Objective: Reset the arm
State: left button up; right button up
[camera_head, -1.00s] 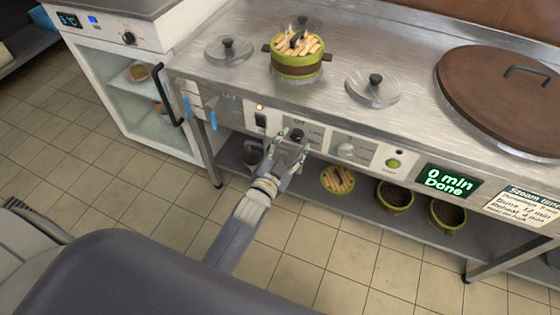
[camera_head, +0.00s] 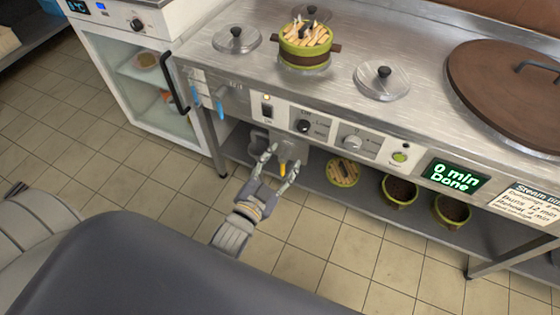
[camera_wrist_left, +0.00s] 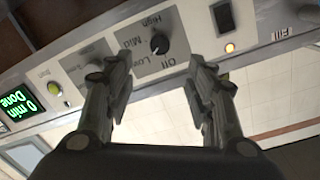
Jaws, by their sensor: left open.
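My left gripper (camera_head: 279,168) is open and empty in the head view, in front of and below the stove's control panel. In the left wrist view its two fingers (camera_wrist_left: 160,95) stand apart with nothing between them. The black heat knob (camera_head: 304,126) is just above the fingertips, and the gripper is apart from it. In the wrist view the knob (camera_wrist_left: 159,44) points near the Off label. My right gripper is not in view.
A green pot (camera_head: 305,47) with sticks stands on the steel counter, near glass lids (camera_head: 382,82) and a large brown lid (camera_head: 505,90). The timer display (camera_head: 455,178) reads "0 min Done". Green pots (camera_head: 400,190) sit on the lower shelf. Floor (camera_head: 330,240) is clear.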

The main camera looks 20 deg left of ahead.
pick_arm(q)
jog(key=s+f+n+g, duration=0.1)
jog(key=s+f+g, duration=0.3)
jog(key=f, duration=0.5)
jog(key=s+a+f+n+g, duration=0.1)
jog(key=s+f+g, duration=0.3)
jog(key=f, duration=0.5)
jog(key=s+f+n+g, duration=0.1)
jog(key=s+f+g, duration=0.3)
jog(key=f, duration=0.6)
jog(key=s+a+f+g+y, duration=0.1)
jog(key=s+f+g, duration=0.15)
jog(key=s, duration=0.35)
jog(key=s+a+f+g, duration=0.1)
jog(key=s+f, duration=0.3)
jog(key=s, duration=0.2)
jog(key=s+a+r+p, duration=0.2)
jog(key=s+r+p, duration=0.1)
jog(key=s+p, duration=1.1)
jog(key=shift+s+a+n+g+p, duration=0.2)
jog(key=shift+s+n+g+p, duration=0.1)
jog(key=shift+g+p, duration=0.25)
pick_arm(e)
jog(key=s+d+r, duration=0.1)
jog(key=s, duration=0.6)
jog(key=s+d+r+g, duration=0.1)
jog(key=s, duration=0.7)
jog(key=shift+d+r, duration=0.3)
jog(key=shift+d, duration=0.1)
